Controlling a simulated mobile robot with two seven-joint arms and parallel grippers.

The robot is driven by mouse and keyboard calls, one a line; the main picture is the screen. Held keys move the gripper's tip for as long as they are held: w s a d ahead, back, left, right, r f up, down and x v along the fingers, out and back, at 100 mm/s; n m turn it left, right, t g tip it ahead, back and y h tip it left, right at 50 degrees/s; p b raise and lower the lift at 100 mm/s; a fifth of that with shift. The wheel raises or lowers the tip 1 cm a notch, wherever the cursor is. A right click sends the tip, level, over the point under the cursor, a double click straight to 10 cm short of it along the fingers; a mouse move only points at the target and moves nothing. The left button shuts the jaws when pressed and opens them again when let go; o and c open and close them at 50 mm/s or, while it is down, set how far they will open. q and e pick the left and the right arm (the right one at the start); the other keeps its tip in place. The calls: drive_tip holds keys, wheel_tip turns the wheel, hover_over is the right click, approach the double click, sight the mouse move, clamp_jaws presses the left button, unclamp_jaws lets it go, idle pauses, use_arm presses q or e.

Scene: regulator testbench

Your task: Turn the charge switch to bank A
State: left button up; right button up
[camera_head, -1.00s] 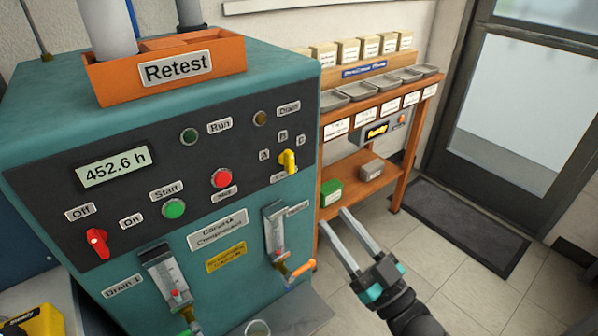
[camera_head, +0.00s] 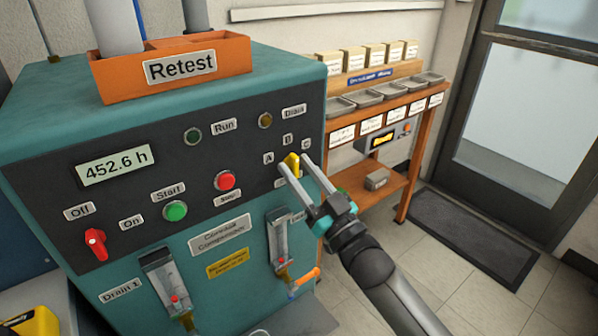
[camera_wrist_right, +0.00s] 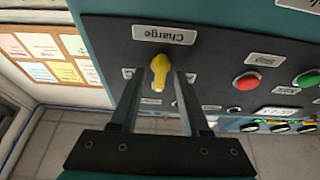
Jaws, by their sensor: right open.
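The charge switch (camera_head: 292,162) is a yellow knob on the dark panel of the teal machine, with small labels A (camera_head: 269,158), B (camera_head: 288,139) and C (camera_head: 306,144) around it. My right gripper (camera_head: 295,165) is open, with its two fingers reaching up to the panel on either side of the knob. In the wrist view the yellow knob (camera_wrist_right: 159,70) sits between the fingertips, with a gap on each side, below the upside-down Charge label (camera_wrist_right: 164,35). Which letter the knob points to, I cannot tell for certain. My left gripper is not in view.
A red stop button (camera_head: 224,180) and a green start button (camera_head: 175,211) are left of the switch. A flowmeter (camera_head: 280,240) with an orange-tipped valve is below. An orange shelf (camera_head: 413,165) stands to the right.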

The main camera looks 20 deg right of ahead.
drive_tip(key=shift+w, duration=0.15)
clamp_jaws()
idle(0.4)
